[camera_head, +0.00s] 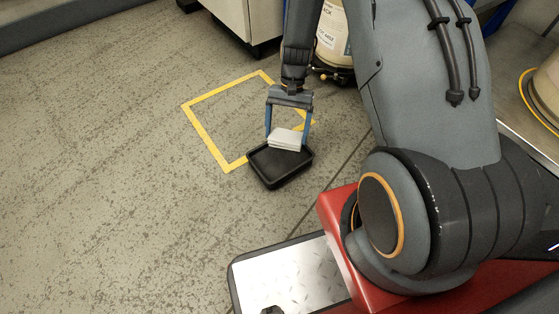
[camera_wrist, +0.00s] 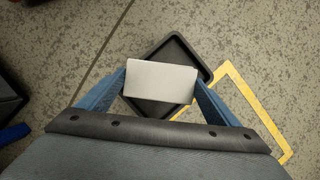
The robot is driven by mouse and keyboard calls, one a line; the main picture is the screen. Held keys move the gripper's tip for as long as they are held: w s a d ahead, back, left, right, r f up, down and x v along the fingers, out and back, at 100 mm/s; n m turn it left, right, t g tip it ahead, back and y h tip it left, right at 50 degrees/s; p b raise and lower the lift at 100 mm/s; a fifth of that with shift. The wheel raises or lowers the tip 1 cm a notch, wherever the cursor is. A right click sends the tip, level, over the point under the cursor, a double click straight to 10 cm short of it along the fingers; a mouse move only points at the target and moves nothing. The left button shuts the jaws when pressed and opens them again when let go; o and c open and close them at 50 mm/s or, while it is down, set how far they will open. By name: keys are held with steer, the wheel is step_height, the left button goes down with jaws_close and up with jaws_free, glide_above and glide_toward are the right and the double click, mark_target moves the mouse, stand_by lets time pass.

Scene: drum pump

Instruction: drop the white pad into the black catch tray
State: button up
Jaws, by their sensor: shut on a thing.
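The white pad (camera_head: 286,139) is a pale, flat block held between the two blue fingers of my gripper (camera_head: 288,138). In the wrist view the pad (camera_wrist: 160,82) spans the gap between the fingertips (camera_wrist: 160,84). The black catch tray (camera_head: 278,176) lies on the floor, a shallow square tray with raised rims. In the head view the pad overlaps the tray's far part. In the wrist view the pad covers much of the tray (camera_wrist: 174,44), whose far corner and right rim show beyond it. The gap between pad and tray is hard to judge.
A yellow square outline (camera_head: 209,139) is marked on the grey floor, just behind and left of the tray. A labelled drum (camera_head: 333,35) stands behind my arm, beside a pale cabinet (camera_head: 232,14). The floor to the left is clear.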

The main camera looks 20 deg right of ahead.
steer(key=shift+f+b, duration=1.55)
steer(key=shift+f, duration=0.4)
steer(key=o, duration=0.8)
steer(key=shift+o, duration=0.2)
steer(key=shift+p+v, duration=1.9)
steer(key=shift+v, duration=2)
